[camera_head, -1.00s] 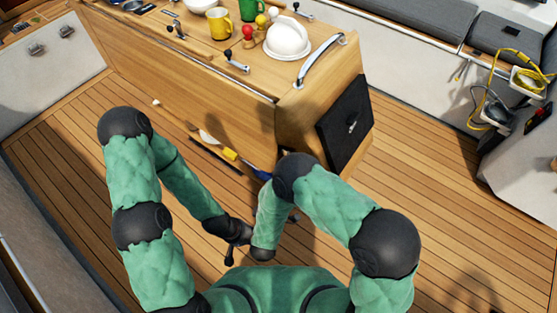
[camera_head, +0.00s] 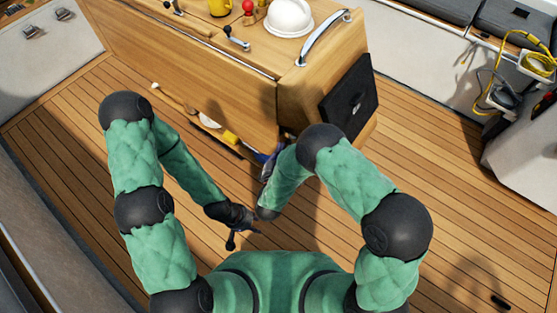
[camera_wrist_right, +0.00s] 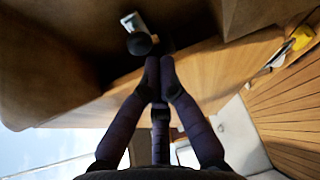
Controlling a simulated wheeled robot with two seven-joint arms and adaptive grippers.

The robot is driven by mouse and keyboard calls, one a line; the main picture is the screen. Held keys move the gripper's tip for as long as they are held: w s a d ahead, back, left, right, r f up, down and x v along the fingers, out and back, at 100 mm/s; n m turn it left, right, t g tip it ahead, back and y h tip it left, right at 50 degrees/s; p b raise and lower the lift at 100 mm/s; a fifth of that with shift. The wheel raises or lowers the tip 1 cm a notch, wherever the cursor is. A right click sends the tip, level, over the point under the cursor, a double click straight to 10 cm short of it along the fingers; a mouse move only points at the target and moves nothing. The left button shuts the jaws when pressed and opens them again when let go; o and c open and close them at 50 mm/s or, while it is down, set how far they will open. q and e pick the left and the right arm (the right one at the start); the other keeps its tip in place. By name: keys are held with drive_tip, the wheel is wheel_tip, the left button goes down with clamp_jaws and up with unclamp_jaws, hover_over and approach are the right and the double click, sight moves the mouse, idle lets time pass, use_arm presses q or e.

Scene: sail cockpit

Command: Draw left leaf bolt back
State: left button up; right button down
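The wooden table (camera_head: 195,65) stands ahead of me, its long panel facing me. In the right wrist view a black round knob (camera_wrist_right: 139,43) sits beside a small pale metal plate (camera_wrist_right: 132,21) under a dark brown surface; I take it for the leaf bolt. My right gripper (camera_wrist_right: 160,60) has its dark fingers close together, tips just by the knob; whether they touch or grip it is unclear. In the head view my right forearm mostly hides that gripper. My left gripper (camera_head: 238,225) hangs low over the deck, away from the table; its finger opening is unclear.
The tabletop carries a white domed item (camera_head: 289,18) and a yellow mug (camera_head: 220,7). A long item with a yellow part (camera_head: 230,137) lies along the table's lower side. A grey bench (camera_head: 435,8) and yellow cable (camera_head: 490,75) are at right. Open plank deck surrounds me.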

use_arm(q)
drive_tip(key=shift+f+b, duration=0.35)
drive_tip(key=shift+f, duration=0.2)
use_arm(e)
drive_tip(key=shift+w+d+f, duration=0.1)
drive_tip(key=shift+w+d, duration=0.1)
drive_tip(key=shift+w, duration=1.1)
use_arm(q)
drive_tip(key=shift+a+r+p, duration=0.1)
drive_tip(key=shift+r+p, duration=0.45)
drive_tip(key=shift+p, duration=0.05)
use_arm(e)
drive_tip(key=s+d, duration=0.1)
drive_tip(key=d, duration=0.1)
drive_tip(key=s+d, duration=0.2)
drive_tip(key=shift+d+f, duration=0.1)
